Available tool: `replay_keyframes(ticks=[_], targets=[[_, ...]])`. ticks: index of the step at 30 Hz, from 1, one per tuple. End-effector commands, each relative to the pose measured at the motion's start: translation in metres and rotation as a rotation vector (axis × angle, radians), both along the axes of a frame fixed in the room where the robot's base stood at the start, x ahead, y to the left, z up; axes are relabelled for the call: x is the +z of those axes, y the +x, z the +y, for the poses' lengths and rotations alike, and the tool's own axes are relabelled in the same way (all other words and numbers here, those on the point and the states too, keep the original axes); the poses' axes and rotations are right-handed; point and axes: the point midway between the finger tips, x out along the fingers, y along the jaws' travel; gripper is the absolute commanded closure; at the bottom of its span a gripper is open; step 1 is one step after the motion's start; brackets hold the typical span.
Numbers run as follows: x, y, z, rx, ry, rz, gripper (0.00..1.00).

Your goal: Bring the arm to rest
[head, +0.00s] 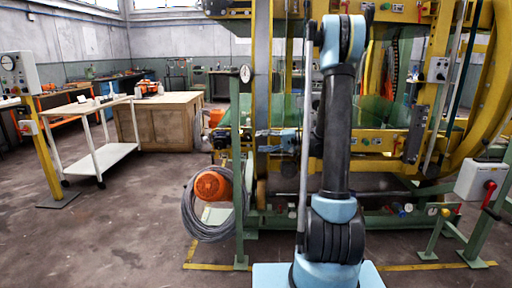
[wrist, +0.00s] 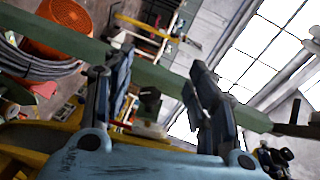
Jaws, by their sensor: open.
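My blue and black arm (head: 337,140) stands upright in front of the yellow and green ring inverter (head: 398,150). Its upper part bends over at the top and the wrist hangs behind the column. My gripper (head: 268,142) shows small and dark left of the arm, partly hidden, pointing left. In the wrist view my gripper (wrist: 160,98) has its two dark fingers wide apart, with nothing held between them. A green post (head: 238,170) with a dial on top stands left of the gripper. It crosses behind the fingers as a slanting green bar (wrist: 155,76); the gap is unclear.
A white trolley (head: 100,150) and a wooden cabinet (head: 165,125) stand further back.

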Motion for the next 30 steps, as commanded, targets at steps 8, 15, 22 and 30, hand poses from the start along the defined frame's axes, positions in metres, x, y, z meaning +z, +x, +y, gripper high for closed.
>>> replay_keyframes(ticks=[8,15,22,30], targets=[[0.006,-0.049,0.006,-0.003,-0.194,0.038,0.47],[0.003,-0.096,0.003,-0.007,-0.363,0.065,0.47],[-0.005,-0.143,-0.008,-0.014,-0.524,0.082,0.47],[-0.02,-0.199,-0.029,-0.025,-0.714,0.095,0.47]])
